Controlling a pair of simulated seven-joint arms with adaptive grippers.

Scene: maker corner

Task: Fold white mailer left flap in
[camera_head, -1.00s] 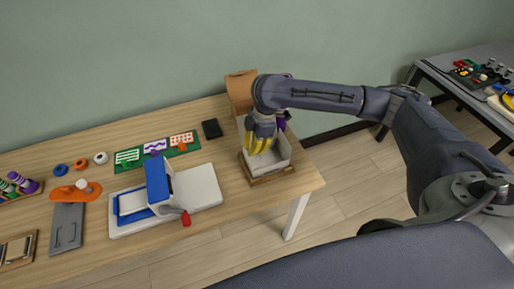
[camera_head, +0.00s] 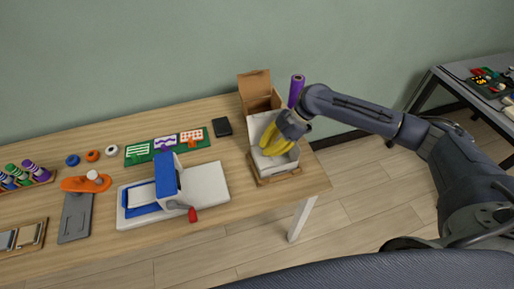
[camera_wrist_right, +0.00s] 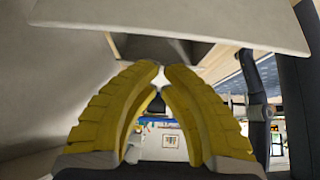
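The white mailer (camera_head: 293,155) is an open-topped box at the right end of the table, standing on a wooden base (camera_head: 275,178). My right gripper (camera_head: 266,146) points down at the mailer's opening, its yellow fingers covering part of the inside. The right wrist view shows the finger pairs (camera_wrist_right: 162,70) nearly together at the tips with nothing seen between them. A pale panel (camera_wrist_right: 190,18) crosses above them; whether it is the mailer's left flap I cannot tell. Contact is also unclear. My left gripper is not in view.
A brown cardboard box (camera_head: 262,98) with a raised flap stands behind the mailer, beside a purple roll (camera_head: 296,90). A blue and white press (camera_head: 168,185) stands to the left. A small black item (camera_head: 222,127) lies between. The table's right edge is close.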

